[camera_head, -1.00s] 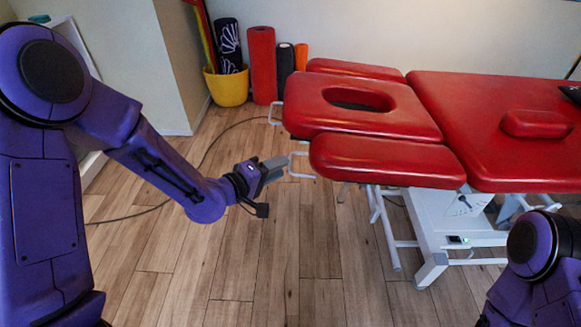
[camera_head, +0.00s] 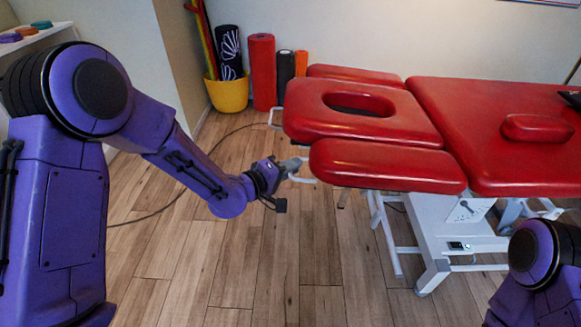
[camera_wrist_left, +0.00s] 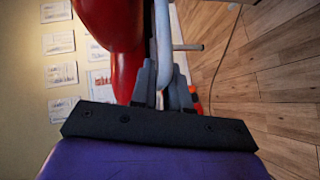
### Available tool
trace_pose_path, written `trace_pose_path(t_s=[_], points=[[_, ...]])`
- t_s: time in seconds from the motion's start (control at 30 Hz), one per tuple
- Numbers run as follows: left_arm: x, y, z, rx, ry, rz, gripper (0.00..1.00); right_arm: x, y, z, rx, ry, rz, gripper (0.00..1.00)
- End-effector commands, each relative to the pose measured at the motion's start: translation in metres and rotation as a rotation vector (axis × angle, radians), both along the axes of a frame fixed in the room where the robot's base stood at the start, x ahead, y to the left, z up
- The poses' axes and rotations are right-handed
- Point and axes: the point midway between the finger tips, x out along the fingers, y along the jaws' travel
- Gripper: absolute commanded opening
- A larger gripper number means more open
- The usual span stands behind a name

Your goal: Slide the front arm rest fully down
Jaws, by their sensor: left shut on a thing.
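The front arm rest (camera_head: 385,166) is the long red pad on the near side of the treatment table's head end. A white bar handle (camera_head: 303,180) sticks out from its left end. My left gripper (camera_head: 292,166) is at this handle, coming from the left. In the left wrist view, the two grey fingers (camera_wrist_left: 164,88) stand on either side of the white handle (camera_wrist_left: 163,45) and are shut on it. A red pad (camera_wrist_left: 115,35) fills the space beside them. My right arm shows at the lower right of the head view, but its gripper is out of frame.
The red head pad with a face hole (camera_head: 345,127) lies just behind the front arm rest, with a far arm rest (camera_head: 355,74) beyond. The table's white base (camera_head: 450,225) stands below. A yellow bucket (camera_head: 228,92) is near the wall.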

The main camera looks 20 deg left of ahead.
Motion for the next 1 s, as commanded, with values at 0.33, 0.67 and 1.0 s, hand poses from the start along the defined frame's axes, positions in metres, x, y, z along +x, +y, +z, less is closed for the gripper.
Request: trace_pose_path(t_s=[0.33, 0.67, 1.0], points=[[-0.004, 0.009, -0.083, 0.002, 0.013, 0.004, 0.00, 0.000, 0.000, -0.039, 0.000, 0.000, 0.000, 0.24], [-0.006, 0.015, -0.148, 0.004, 0.011, 0.001, 0.00, 0.000, 0.000, -0.070, 0.000, 0.000, 0.000, 0.24], [-0.006, 0.017, -0.164, 0.005, 0.010, 0.002, 0.00, 0.000, 0.000, -0.076, 0.000, 0.000, 0.000, 0.24]])
